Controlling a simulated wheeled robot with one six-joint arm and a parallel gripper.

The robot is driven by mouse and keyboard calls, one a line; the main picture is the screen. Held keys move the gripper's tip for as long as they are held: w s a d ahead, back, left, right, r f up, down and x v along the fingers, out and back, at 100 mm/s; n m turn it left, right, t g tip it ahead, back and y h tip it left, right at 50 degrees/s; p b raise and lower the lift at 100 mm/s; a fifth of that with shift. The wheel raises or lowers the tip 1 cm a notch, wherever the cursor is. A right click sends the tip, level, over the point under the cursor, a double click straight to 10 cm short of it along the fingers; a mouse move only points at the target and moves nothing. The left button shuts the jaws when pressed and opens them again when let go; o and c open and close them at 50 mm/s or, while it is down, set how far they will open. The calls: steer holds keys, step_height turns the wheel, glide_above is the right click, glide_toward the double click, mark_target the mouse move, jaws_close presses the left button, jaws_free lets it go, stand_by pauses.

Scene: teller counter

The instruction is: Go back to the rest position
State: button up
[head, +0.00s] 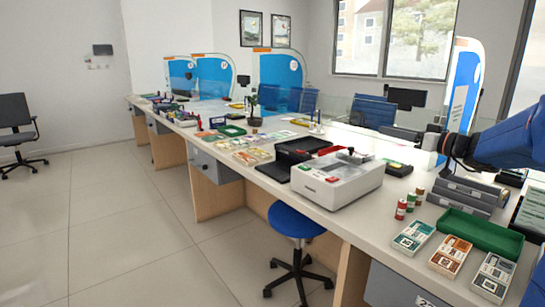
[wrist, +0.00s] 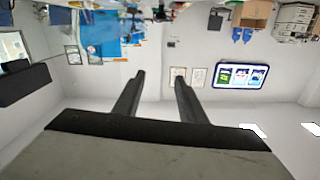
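My gripper (wrist: 159,78) shows in the wrist view with its two dark fingers apart and nothing between them. Behind the fingers I see only pale wall and room far off, and the picture is upside down. In the head view my blue arm comes in at the right edge, raised above the counter (head: 405,180). Its dark end is over the grey binders (head: 470,190), and the fingers cannot be made out there.
Below the arm are a green tray (head: 478,233), banded note bundles (head: 450,255) and small rolls (head: 410,203). A white counting machine (head: 340,178) stands left of them.

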steer(key=s+a+f+m+g+h, duration=0.1)
steer(key=s+a+f+g, duration=0.3)
steer(key=s, duration=0.3)
steer(key=s+a+f+g+h, duration=0.1)
steer(key=s+a+f, duration=0.4)
steer(key=s+a, duration=0.25)
steer(key=s+a+f+m+g+h, duration=0.1)
steer(key=s+a+f+g, duration=0.3)
steer(key=s, duration=0.4)
steer(key=s+d+f+m+h, duration=0.2)
steer(key=s+f, duration=0.4)
steer(key=s, duration=0.4)
steer(key=s+d+f+m+h, duration=0.2)
steer(key=s+d+f+h, duration=0.2)
steer(key=s, duration=0.6)
step_height(320, 180, down, 3)
steer(key=shift+d+f+h, duration=0.15)
steer(key=shift+d+h, duration=0.15)
steer(key=shift+h, duration=0.7)
